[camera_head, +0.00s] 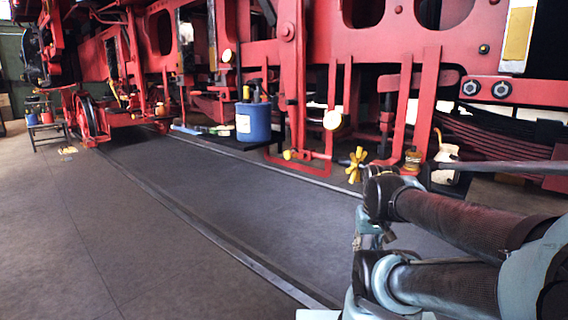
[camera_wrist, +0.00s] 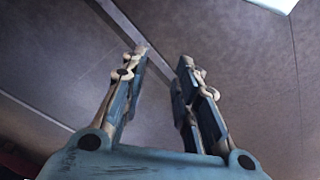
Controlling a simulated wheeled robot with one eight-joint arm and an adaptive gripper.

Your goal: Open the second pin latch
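My gripper (camera_wrist: 163,62) is open and empty in the wrist view. Its two blue-grey fingers stand apart with only dark floor behind them. In the head view my arm reaches in from the lower right, and I cannot make out the fingertips clearly there. I cannot pick out a pin latch for certain in either view. The red locomotive frame (camera_head: 290,60) fills the upper part of the head view, with several rods and fittings on it. No part of the frame touches the fingers in the wrist view.
A yellow handwheel (camera_head: 355,166) sticks out from the frame beside my arm. A blue drum (camera_head: 253,122) stands on a dark low ledge. A small table (camera_head: 47,126) with cans is at the far left. The grey floor (camera_head: 100,220) at left is clear.

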